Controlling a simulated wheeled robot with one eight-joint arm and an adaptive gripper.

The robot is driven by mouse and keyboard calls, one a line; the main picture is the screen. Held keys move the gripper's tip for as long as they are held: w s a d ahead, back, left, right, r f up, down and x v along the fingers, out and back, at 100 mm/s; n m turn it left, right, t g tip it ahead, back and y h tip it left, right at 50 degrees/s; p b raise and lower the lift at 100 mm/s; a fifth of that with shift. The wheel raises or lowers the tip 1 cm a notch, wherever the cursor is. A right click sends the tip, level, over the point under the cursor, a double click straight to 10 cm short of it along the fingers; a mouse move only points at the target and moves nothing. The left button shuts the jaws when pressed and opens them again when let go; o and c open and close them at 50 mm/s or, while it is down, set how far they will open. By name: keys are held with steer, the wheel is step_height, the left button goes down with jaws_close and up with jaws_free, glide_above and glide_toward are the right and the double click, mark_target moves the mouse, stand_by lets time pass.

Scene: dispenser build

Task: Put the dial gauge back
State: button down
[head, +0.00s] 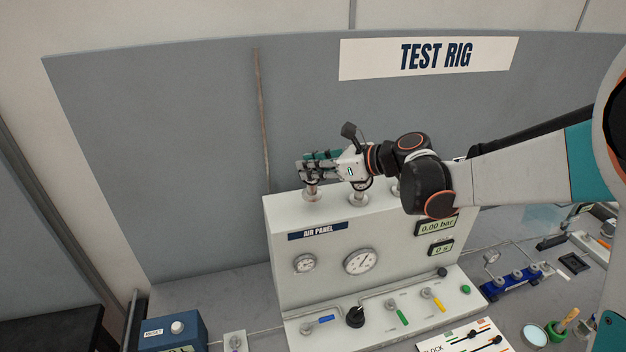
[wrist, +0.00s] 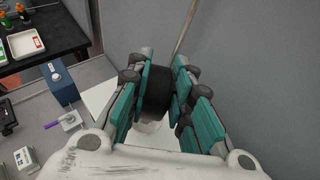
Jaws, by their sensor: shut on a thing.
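My gripper (head: 318,168) is above the left end of the air panel's top (head: 385,225). In the wrist view, my gripper (wrist: 157,92) is shut on a dark round body (wrist: 156,95), apparently the dial gauge seen edge-on. Its face is hidden. In the head view, the fingers mostly cover it. A metal fitting (head: 311,191) on the panel's top stands right below the fingers. I cannot tell whether the held gauge touches it or is seated in it.
Another metal fitting (head: 359,197) stands to the right, under my wrist. The grey backboard (head: 180,150) rises close behind. A blue box (head: 172,333) stands front left; a blue manifold (head: 515,281) is at right.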

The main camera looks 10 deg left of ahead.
mark_target(313, 181)
steer(key=shift+f, duration=2.2)
steer(key=shift+s+r, duration=0.1)
steer(key=c, duration=1.4)
jaws_free()
steer(key=shift+c, duration=0.2)
